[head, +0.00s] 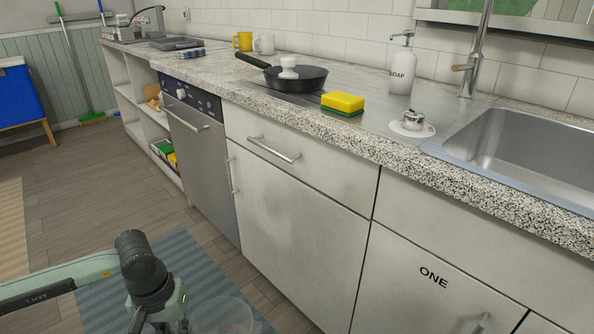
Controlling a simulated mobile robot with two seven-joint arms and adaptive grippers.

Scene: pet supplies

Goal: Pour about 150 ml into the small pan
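A black frying pan (312,80) sits on the granite counter, its handle pointing to the back left. A white rounded object (288,68) shows in or just behind the pan; I cannot tell which. My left gripper (160,324) is low at the bottom edge, in front of the cabinets and well below the counter; its fingers are mostly cut off. A clear round vessel (222,316) shows just right of it, also cut off by the frame. I cannot tell whether the gripper holds it or what is in it. My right gripper is out of view.
A yellow-green sponge (343,103), soap bottle (401,68), small metal item on a white disc (412,122), and sink (530,145) with tap line the counter right of the pan. Yellow (243,41) and white (264,44) mugs stand behind. Floor left of the cabinets is open.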

